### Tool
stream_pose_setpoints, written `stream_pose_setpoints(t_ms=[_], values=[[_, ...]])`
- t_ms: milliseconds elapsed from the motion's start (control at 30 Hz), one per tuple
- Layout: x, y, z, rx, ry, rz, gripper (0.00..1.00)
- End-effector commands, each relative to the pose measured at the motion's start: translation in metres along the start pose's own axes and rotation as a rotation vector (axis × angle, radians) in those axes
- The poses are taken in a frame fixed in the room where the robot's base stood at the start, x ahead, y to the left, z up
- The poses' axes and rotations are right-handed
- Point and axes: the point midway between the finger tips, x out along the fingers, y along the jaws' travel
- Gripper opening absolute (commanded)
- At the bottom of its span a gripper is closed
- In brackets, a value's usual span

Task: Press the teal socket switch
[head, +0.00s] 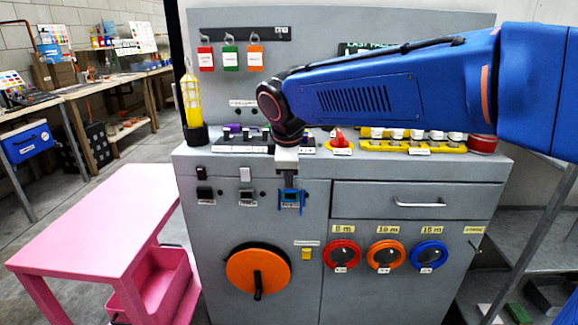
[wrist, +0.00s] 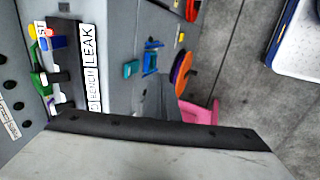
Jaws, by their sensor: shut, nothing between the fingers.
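The teal switch (wrist: 131,69) shows in the wrist view as a small teal block on the grey cabinet front, beside a blue socket (wrist: 151,57). In the head view the blue socket (head: 292,199) shows just below my gripper (head: 287,183), which hangs pointing down in front of the cabinet. The teal switch is hidden behind my gripper there. My gripper is shut and empty. In the wrist view its grey fingers (wrist: 161,88) reach up near the teal switch; I cannot tell whether they touch it.
A black switch (head: 202,173) and a white switch (head: 245,174) sit to the left on the same panel, each above a socket. An orange reel (head: 258,271) and a drawer handle (head: 420,203) stick out. A pink table (head: 95,222) stands at left.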

Motion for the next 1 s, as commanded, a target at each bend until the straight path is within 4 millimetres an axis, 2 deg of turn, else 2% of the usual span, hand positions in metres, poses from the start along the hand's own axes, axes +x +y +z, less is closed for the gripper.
stream_pose_setpoints(t_ms=[33,133,333,1000], values=[[0.010,-0.001,0.001,0.000,-0.003,-0.003,0.00],[0.013,0.016,0.001,0.002,-0.001,0.000,0.00],[0.018,0.034,0.000,0.001,-0.001,-0.001,0.00],[0.020,0.045,0.000,0.000,0.000,-0.001,0.00]])
